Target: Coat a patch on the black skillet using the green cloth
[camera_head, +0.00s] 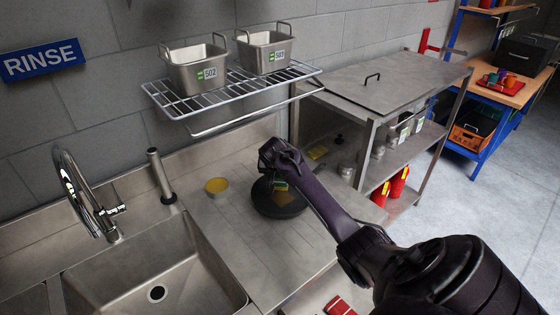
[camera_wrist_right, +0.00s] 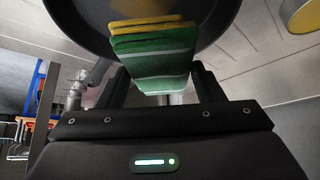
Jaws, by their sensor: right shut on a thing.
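The cloth has pale stripes and a yellow far end that reaches against or just over the skillet; contact is hard to tell. My left gripper is not in view.
A round yellow-topped tin (camera_head: 216,186) stands left of the skillet and also shows in the wrist view (camera_wrist_right: 304,16). A sink (camera_head: 155,270) with a tap (camera_head: 80,195) is at left. A wire shelf (camera_head: 185,108) with two steel pans hangs above. A steel shelving unit (camera_head: 385,80) stands at right.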

